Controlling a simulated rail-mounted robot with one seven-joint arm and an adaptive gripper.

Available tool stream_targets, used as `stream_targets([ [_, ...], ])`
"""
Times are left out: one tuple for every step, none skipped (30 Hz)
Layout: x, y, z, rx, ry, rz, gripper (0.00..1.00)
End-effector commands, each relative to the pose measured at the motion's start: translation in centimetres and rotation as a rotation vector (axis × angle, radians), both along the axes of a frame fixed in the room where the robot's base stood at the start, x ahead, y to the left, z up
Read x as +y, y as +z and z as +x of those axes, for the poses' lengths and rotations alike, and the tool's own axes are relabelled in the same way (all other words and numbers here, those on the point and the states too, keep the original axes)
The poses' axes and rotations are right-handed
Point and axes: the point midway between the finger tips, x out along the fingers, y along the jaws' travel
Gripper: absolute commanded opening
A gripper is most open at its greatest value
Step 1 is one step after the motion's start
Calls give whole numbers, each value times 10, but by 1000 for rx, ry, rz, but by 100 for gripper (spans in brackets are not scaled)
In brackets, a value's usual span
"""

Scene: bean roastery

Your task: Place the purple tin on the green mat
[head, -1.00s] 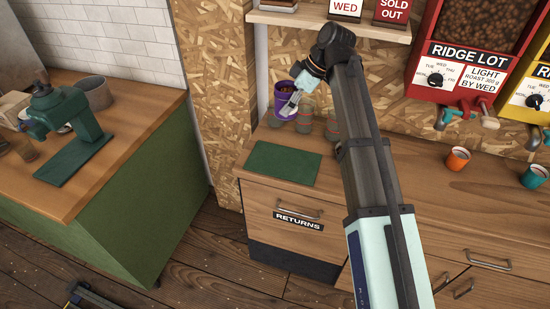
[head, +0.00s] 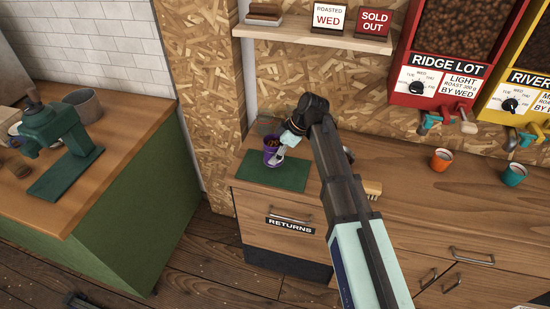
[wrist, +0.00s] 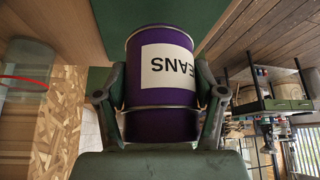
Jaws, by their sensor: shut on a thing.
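My gripper (head: 280,157) is shut on the tin from the right side. In the wrist view the tin (wrist: 160,75) sits between both fingers (wrist: 160,108), its white label upside down. A green surface, apparently the mat, shows behind it. I cannot tell whether the tin's base touches the mat.
A clear glass jar (head: 267,126) stands just behind the tin; a jar with a red band (wrist: 25,70) shows in the wrist view. A brush (head: 373,188) lies right of my arm. Orange (head: 441,159) and teal (head: 514,174) cups stand farther right.

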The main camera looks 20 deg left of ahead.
Motion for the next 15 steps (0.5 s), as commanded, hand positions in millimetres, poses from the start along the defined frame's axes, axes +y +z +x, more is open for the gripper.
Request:
stream_targets([
  [0, -1, 0, 0, 0, 0, 5],
  [0, -2, 0, 0, 0, 0, 5],
  [0, -4, 0, 0, 0, 0, 5],
  [0, -7, 0, 0, 0, 0, 5],
  [0, -10, 0, 0, 0, 0, 5],
  [0, -14, 0, 1, 0, 0, 5],
  [0, -17, 0, 1, 0, 0, 5],
  [0, -21, 0, 2, -1, 0, 5],
  [0, -26, 0, 2, -1, 0, 5],
  [0, -30, 0, 2, -1, 0, 5],
  [0, -33, 0, 2, -1, 0, 5],
  [0, -35, 0, 0, -1, 0, 5],
  [0, -37, 0, 0, 0, 0, 5],
  [0, -38, 0, 0, 0, 0, 5],
  [0, -38, 0, -1, -1, 0, 5],
])
